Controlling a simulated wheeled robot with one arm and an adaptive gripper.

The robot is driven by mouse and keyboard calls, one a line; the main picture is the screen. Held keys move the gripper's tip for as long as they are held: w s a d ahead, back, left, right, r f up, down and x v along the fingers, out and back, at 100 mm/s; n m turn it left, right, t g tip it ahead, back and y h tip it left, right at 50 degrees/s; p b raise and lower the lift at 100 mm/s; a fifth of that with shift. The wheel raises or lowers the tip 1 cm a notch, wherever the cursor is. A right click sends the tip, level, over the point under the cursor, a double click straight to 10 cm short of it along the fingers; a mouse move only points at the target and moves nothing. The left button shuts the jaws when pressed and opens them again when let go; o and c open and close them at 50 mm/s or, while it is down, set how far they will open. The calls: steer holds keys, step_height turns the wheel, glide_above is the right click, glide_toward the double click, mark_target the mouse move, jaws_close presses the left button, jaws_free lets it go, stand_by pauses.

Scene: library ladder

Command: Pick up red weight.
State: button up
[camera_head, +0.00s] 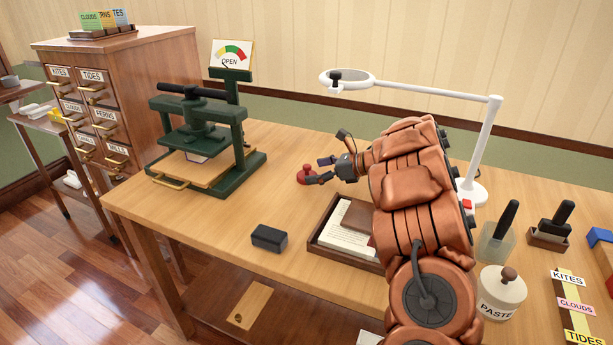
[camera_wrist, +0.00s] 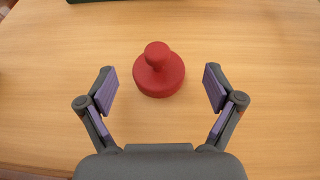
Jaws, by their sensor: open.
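The red weight (camera_head: 307,174) is a round disc with a knob on top. It stands upright on the wooden table, right of the green press. In the wrist view the red weight (camera_wrist: 159,72) lies ahead of and between the lines of my two fingers, with clear gaps on both sides. My gripper (camera_head: 322,170) is close to the weight in the head view, and one finger partly overlaps the weight's edge there. In the wrist view my gripper (camera_wrist: 160,88) is open and empty, its purple pads apart. I cannot tell any contact with the weight.
A green press (camera_head: 205,135) stands left of the weight. A black block (camera_head: 269,238) and a wooden tray (camera_head: 318,238) with papers lie nearer the front. A white lamp (camera_head: 482,150) stands at the right, its arm reaching over my arm. Bare tabletop surrounds the weight.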

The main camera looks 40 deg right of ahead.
mark_target(309, 172)
steer(key=shift+x, duration=1.65)
steer(key=shift+s, duration=0.1)
steer(key=c, duration=1.6)
